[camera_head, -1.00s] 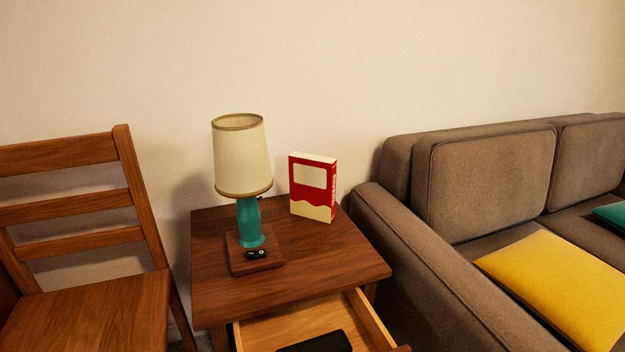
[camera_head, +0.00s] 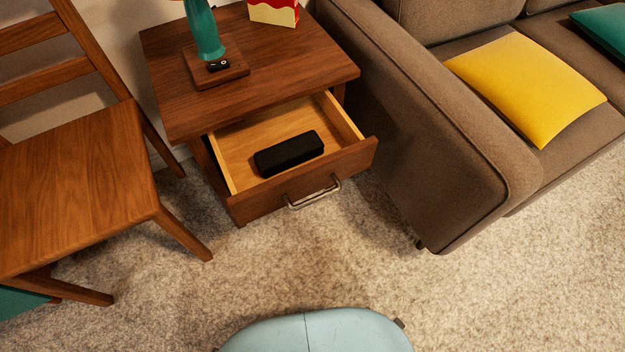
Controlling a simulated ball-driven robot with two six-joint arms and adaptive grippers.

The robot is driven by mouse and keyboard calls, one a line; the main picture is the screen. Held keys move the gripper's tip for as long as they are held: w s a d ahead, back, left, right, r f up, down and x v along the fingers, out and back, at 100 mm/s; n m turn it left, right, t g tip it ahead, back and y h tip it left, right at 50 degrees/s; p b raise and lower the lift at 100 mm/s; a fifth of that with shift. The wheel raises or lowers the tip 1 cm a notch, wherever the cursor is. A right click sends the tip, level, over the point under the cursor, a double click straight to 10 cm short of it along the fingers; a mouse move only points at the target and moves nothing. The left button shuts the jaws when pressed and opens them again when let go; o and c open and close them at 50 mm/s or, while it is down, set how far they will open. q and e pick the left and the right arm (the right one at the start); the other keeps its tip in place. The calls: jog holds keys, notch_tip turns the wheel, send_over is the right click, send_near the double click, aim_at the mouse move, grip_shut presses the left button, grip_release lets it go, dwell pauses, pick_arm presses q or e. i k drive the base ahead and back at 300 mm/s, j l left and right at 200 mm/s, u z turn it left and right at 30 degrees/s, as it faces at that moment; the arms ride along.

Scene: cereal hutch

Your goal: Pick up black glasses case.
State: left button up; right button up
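The black glasses case (camera_head: 289,153) lies in the open drawer (camera_head: 235,160) of the wooden side table. It is a dark, oblong box, lying lengthwise across the drawer and slightly tilted in the picture. Its whole top shows and nothing covers it. The drawer is pulled out towards me, with a metal handle (camera_head: 313,192) on its front. Neither of my grippers is in view.
The side table (camera_head: 290,65) bears a teal lamp (camera_head: 204,33) and a red and cream box (camera_head: 274,11). A wooden chair (camera_head: 75,185) stands left, a brown sofa (camera_head: 420,120) with a yellow cushion (camera_head: 527,85) right. Carpet (camera_head: 300,260) before the drawer is clear.

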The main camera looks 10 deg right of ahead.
aim_at(271, 161)
jog(key=u, duration=0.9)
jog(key=k+l+u, duration=0.75)
jog(key=k, duration=0.2)
